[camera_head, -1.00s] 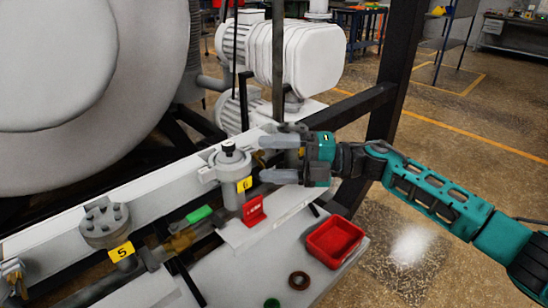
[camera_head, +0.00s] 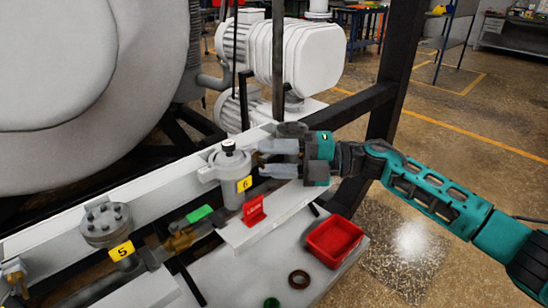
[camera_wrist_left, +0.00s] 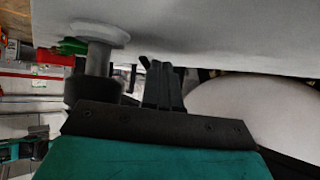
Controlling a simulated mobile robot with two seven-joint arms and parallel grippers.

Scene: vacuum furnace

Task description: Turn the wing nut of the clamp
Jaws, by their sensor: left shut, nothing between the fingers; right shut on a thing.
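The clamp sits on the right side of the grey valve body (camera_head: 228,172) marked 6, in the head view. Its small brass-coloured wing nut (camera_head: 261,158) shows only partly, at the tips of my right gripper (camera_head: 266,159). That gripper comes in from the right with one grey finger above the other, and it is shut on the wing nut. The fingers hide most of the clamp. My left gripper (camera_wrist_left: 163,85) shows as dark fingers in the left wrist view, shut and empty. It is outside the head view.
A red tag (camera_head: 253,211) stands before the valve on the white bench. A green-handled brass valve (camera_head: 181,239) and a flange marked 5 (camera_head: 106,226) are left. A black frame post (camera_head: 397,80) stands behind my right arm.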

